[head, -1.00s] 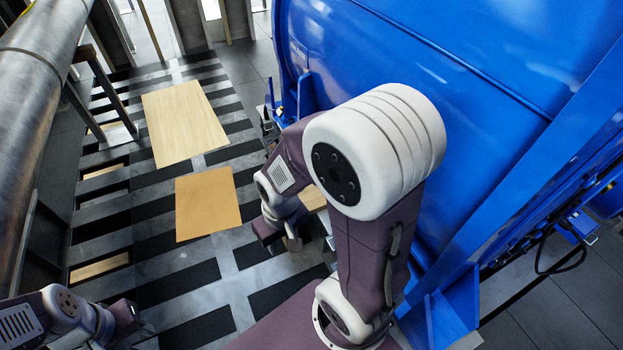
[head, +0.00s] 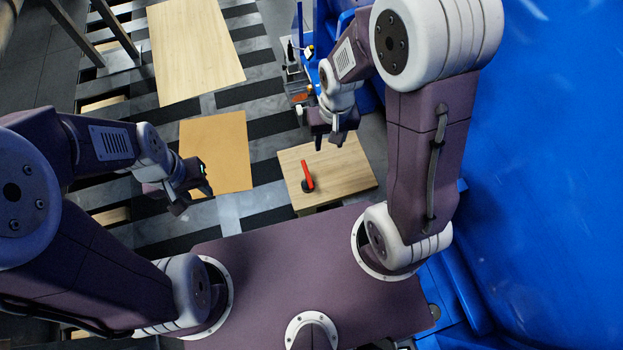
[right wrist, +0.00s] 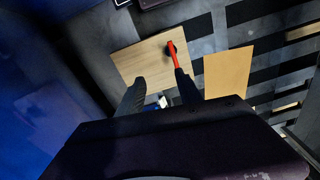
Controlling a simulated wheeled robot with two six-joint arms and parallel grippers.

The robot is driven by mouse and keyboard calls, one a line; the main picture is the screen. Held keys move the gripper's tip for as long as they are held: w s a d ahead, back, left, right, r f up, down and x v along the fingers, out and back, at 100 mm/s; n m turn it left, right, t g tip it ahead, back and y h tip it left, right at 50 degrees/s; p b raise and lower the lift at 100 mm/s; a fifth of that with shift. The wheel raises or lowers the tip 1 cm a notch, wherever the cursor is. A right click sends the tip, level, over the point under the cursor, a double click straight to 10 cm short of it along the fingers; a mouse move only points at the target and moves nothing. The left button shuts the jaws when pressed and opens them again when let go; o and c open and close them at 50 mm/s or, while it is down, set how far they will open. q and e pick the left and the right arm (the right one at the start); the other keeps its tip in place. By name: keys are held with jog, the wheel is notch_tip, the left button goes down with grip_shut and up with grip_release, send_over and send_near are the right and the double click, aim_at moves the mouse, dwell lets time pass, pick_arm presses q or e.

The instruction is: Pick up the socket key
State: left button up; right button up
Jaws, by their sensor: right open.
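The socket key (head: 307,176), with a red handle and a dark round end, rests on a small wooden table (head: 350,172) in the head view. It also shows in the right wrist view (right wrist: 172,53), beyond the fingertips. My right gripper (head: 329,143) is open and empty, above the table's far side and apart from the key. In the right wrist view its two dark fingers (right wrist: 160,88) stand apart. My left gripper (head: 191,203) hangs at the left, well away from the key; whether its fingers are apart is unclear.
A big blue machine (head: 550,190) fills the right side. A tan board (head: 215,150) and a longer pale wooden board (head: 195,50) lie to the left over a striped floor. Small items on a blue structure stand behind my right gripper.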

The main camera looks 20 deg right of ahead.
jog(key=b, duration=1.2)
send_over(307, 174)
jog(key=shift+m+g, duration=0.3)
jog(key=shift+m, duration=0.1)
jog(key=f, duration=2.3)
jog(key=shift+w+d+f, duration=0.15)
jog(key=shift+d+f, duration=0.1)
jog(key=shift+d, duration=0.15)
jog(key=shift+w, duration=0.1)
pick_arm(q)
notch_tip(307, 174, down, 17)
jog(key=shift+s+a+r, duration=0.2)
jog(key=shift+s+a, duration=0.1)
jog(key=shift+a, duration=0.1)
pick_arm(e)
jog(key=shift+a, duration=0.1)
notch_tip(307, 174, down, 4)
jog(key=shift+r+b, duration=0.1)
jog(key=shift+b, duration=0.8)
jog(key=f+b, duration=0.2)
jog(key=f, duration=0.1)
jog(key=f+b, duration=0.1)
jog(key=f, duration=0.1)
jog(key=shift+a+f, duration=0.15)
jog(key=shift+a, duration=0.1)
pick_arm(q)
notch_tip(307, 174, down, 5)
jog(key=shift+r, duration=0.1)
pick_arm(e)
grip_shut()
